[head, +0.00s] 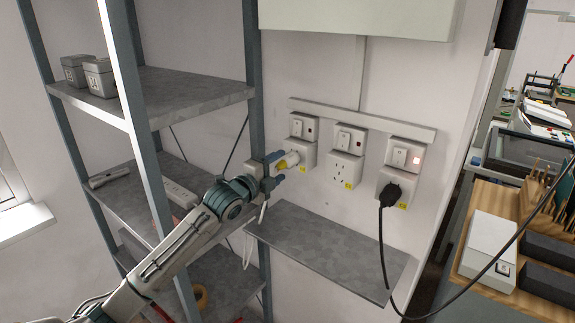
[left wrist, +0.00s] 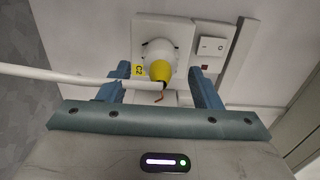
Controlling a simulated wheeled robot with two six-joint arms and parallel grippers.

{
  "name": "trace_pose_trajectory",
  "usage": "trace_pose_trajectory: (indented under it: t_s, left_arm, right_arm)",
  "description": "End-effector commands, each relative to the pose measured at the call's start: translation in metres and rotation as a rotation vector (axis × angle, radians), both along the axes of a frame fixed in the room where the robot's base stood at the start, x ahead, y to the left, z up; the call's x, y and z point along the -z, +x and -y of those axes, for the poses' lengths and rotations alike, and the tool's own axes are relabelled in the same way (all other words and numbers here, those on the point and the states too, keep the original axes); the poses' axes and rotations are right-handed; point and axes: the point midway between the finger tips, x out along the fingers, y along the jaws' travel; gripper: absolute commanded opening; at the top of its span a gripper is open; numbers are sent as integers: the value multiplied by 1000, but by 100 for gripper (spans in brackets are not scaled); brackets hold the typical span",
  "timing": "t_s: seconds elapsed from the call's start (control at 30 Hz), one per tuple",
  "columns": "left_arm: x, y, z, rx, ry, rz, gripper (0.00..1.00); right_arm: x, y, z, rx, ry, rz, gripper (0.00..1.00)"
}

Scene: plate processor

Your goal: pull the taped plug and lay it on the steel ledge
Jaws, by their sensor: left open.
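The plug (head: 292,158) is white with yellow tape and sits in the left socket of the wall row. It also shows in the left wrist view (left wrist: 160,68), with a white cord and a bit of bare copper-coloured wire at the taped end. My left gripper (head: 275,171) is open in front of this plug. In the left wrist view its two blue fingers (left wrist: 156,72) stand on either side of the plug, with gaps between. The steel ledge (head: 330,252) is a bare grey shelf below the sockets. My right gripper is out of view.
A middle socket (head: 345,170) is empty. A metal shelf rack (head: 180,95) stands close to my left arm. The ledge top is clear.

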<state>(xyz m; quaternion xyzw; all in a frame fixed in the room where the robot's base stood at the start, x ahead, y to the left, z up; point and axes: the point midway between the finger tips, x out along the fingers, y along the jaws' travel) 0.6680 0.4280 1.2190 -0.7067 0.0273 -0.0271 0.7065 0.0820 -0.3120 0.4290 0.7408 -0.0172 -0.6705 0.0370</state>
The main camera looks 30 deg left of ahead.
Motion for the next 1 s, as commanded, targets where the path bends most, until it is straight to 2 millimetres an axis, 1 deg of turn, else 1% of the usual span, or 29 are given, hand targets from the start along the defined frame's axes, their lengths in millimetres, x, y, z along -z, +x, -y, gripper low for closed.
trace_pose_trajectory:
  t_s: [0.03, 0.2, 0.4, 1.0]
  left_arm:
    - [0, 8, 2, 2, -6, 5, 58]
    - [0, 29, 3, 1, -4, 2, 58]
    - [0, 42, 4, 1, -2, 2, 58]
    - [0, 44, 4, 1, 1, 0, 58]
  right_arm:
    - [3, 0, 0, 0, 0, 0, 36]
    - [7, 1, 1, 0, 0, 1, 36]
    - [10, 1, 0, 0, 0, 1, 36]
    - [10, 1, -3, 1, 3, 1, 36]
